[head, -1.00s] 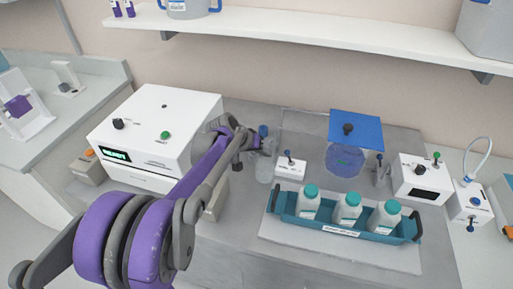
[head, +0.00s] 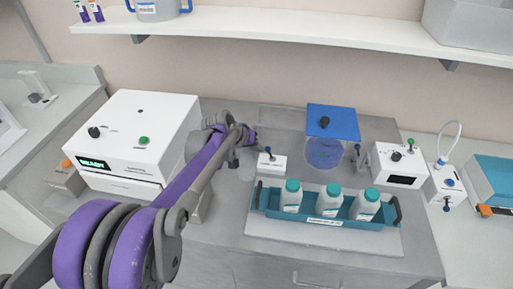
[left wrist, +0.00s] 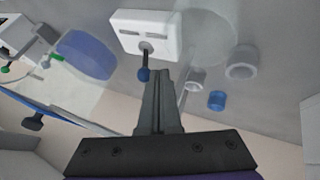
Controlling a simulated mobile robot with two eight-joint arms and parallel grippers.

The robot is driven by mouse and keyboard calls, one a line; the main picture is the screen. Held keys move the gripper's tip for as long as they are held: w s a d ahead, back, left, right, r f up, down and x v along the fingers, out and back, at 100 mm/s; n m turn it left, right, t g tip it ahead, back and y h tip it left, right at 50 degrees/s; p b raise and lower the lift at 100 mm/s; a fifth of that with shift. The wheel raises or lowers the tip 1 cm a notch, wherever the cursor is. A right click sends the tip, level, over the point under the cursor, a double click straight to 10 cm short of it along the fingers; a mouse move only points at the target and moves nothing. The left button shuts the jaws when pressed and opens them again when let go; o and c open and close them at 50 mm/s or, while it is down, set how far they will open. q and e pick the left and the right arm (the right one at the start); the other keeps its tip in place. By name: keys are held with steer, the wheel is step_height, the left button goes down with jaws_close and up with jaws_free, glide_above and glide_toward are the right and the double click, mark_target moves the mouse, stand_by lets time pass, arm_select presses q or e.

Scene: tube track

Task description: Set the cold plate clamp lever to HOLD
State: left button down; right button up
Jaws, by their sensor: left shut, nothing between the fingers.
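A small white box (head: 271,164) with a blue-tipped lever (head: 268,151) stands on the grey bench behind the bottle tray. I take it for the clamp, but its lettering is too small to read. In the left wrist view the white box (left wrist: 150,28) has two dark slots, and its blue-tipped lever (left wrist: 144,74) points toward my fingers. My left gripper (head: 252,138) is shut and empty, just behind and left of the box. In the left wrist view its fingertips (left wrist: 162,76) are close beside the lever; contact cannot be told. My right gripper is not in view.
A teal tray (head: 325,224) with three bottles stands in front of the box. A blue-topped clear vessel (head: 326,153) is to its right. A white machine (head: 135,135) reading READY is at left. Clear glassware (head: 246,168) stands just left of the box.

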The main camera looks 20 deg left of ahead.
mark_target(269, 148)
arm_select(q)
steer(key=shift+d+r, duration=0.15)
steer(key=shift+w+d+r+m+g+y+p, duration=0.15)
steer(key=shift+d+r+m+g+y+p, duration=0.1)
steer(key=shift+d+y, duration=0.3)
steer(key=shift+w+d+r+m+g+y+p, duration=0.15)
steer(key=shift+d+r+y, duration=0.15)
steer(key=shift+y, duration=0.35)
steer(key=y, duration=0.1)
steer(key=d, duration=0.1)
steer(key=d+y, duration=0.1)
steer(key=shift+w+r+m+g+y, duration=0.15)
steer(key=shift+w+m+g+y, duration=0.1)
steer(key=shift+m+g+y, duration=0.05)
steer(key=shift+a, duration=0.1)
steer(key=shift+r, duration=0.15)
steer(key=shift+r+p, duration=0.6)
steer(key=shift+r, duration=0.05)
